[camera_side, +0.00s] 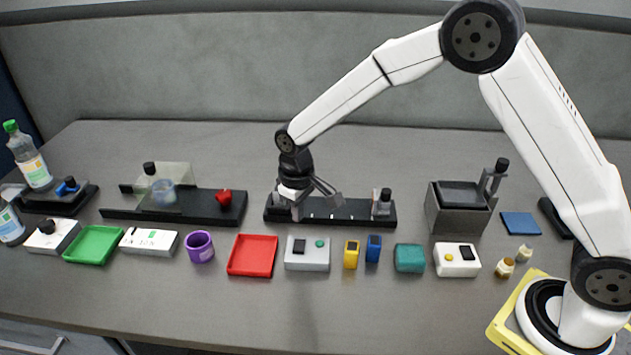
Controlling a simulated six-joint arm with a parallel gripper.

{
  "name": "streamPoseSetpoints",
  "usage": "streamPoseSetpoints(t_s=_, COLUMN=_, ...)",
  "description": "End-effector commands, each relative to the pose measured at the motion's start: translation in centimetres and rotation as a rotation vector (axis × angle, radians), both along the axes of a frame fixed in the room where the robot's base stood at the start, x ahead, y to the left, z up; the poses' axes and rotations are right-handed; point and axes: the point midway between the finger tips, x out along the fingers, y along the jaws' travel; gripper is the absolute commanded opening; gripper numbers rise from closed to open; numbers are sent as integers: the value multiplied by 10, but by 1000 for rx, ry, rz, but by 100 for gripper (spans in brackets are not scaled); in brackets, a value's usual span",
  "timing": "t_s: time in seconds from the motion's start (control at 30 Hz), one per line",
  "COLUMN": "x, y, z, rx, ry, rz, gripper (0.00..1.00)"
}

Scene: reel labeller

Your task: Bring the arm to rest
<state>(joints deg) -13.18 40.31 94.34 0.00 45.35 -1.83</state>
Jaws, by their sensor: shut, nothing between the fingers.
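My gripper (312,199) hangs at the end of my white arm, pointing down over a long black fixture (345,211) in the middle of the table. Its fingers are shut with nothing visible between them. They are close to the left part of the fixture; I cannot tell whether they touch it. A small upright post with a black knob (384,200) stands at the fixture's right end, apart from my gripper. The left end of the fixture is partly hidden behind my gripper.
In front lie a red tray (253,255), a grey box with buttons (307,254), and yellow (351,254) and blue (373,248) blocks. A grey bin (459,219) stands right; a black fixture with a clear panel (205,205) stands left. The table's back strip is clear.

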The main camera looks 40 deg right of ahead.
Motion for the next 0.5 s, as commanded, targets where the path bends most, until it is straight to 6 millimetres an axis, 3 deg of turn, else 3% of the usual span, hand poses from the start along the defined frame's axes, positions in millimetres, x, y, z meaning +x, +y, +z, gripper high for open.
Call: streamPoseSetpoints(t_s=0.5, x=-3, y=-4, z=4, rx=2, ry=-6, rz=-7, gripper=0)
